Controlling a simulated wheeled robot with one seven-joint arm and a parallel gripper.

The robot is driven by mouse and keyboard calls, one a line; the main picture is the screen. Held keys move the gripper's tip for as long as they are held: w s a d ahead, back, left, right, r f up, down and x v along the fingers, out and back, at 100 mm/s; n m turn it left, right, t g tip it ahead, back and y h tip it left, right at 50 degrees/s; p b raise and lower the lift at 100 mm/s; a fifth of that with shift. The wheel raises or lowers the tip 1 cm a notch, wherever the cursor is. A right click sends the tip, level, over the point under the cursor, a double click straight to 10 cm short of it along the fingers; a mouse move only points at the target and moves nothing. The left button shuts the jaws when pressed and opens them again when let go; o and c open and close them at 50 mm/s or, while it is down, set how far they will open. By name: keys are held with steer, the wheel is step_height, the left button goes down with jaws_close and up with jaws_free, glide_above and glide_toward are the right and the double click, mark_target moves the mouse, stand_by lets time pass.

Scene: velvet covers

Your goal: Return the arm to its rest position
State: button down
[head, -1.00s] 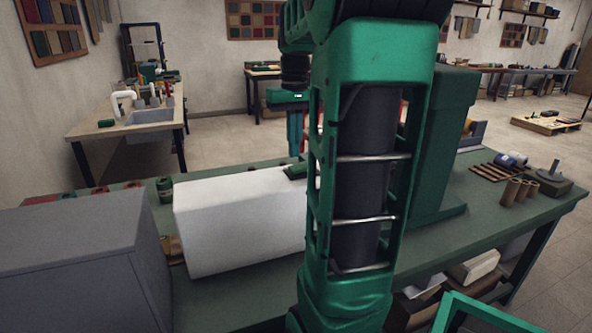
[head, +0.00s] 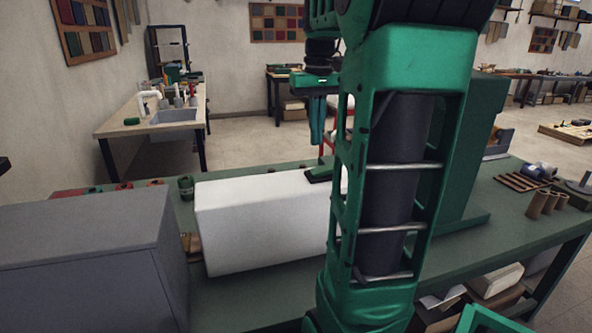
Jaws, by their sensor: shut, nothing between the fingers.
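My gripper (head: 317,138) hangs from my green arm in the head view, pointing down. Its fingers are together and nothing shows between them. It is in the air above the far edge of the green table, apart from everything below it. My arm's large green link fills the middle right of the view and hides part of the table and of the white block (head: 262,220). A small dark green object (head: 319,174) lies on top of the white block, below my gripper.
A grey box (head: 85,262) stands at the front left of the green table (head: 245,306). A green upright block (head: 470,150) is behind my arm on the right. Wooden slats (head: 521,182) and brown tubes (head: 545,203) lie farther right. A workbench (head: 128,127) stands at the back left.

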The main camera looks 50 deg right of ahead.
steer(key=s+a+f, duration=1.4)
steer(key=a+f, duration=0.3)
steer(key=f, duration=0.1)
steer(key=shift+a, duration=0.35)
steer(key=shift+w+f, duration=0.2)
steer(key=shift+w, duration=0.4)
